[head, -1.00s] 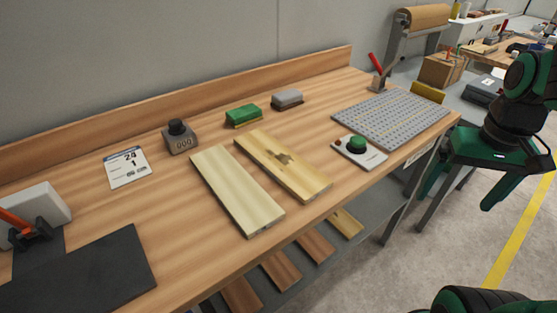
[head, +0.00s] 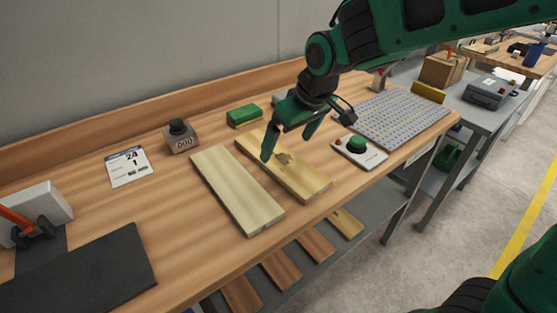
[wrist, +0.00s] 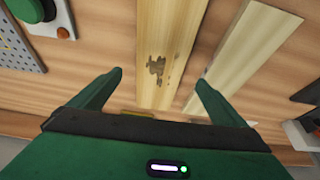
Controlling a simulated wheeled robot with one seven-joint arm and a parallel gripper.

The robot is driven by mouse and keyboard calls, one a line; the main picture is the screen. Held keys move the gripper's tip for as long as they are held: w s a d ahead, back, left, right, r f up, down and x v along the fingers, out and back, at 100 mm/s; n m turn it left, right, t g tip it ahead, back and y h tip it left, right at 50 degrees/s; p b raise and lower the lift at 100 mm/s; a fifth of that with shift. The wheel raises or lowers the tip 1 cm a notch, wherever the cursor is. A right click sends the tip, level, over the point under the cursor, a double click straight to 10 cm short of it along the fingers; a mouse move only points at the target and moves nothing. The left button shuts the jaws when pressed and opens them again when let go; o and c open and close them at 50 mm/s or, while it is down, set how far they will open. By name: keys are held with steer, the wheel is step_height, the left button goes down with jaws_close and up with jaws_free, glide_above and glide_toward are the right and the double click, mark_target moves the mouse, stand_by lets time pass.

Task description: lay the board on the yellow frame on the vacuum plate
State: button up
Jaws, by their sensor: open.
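Two pale wooden boards lie side by side on the bench. The plain board (head: 238,190) is on the left, and the board with a dark patch (head: 305,180) is right of it. My gripper (head: 287,148) is open and empty above the marked board, pointing down. In the wrist view the marked board (wrist: 165,45) lies below and between the fingers, with the plain board (wrist: 245,55) to the right. The grey perforated plate (head: 395,118) is at the bench's right end.
A control box with a green button (head: 357,150) sits between the boards and plate. A green and yellow block (head: 243,116), a counter (head: 181,138), a calendar card (head: 128,166) and a dark mat (head: 90,272) are on the bench. More boards (head: 315,245) lie on the shelf below.

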mark_target(279, 158)
steer(key=shift+x, duration=3.2)
steer(key=shift+w+a+r, duration=0.1)
steer(key=shift+a, duration=0.05)
steer(key=shift+c, duration=0.3)
steer(key=c, duration=1.4)
steer(key=shift+o, duration=0.2)
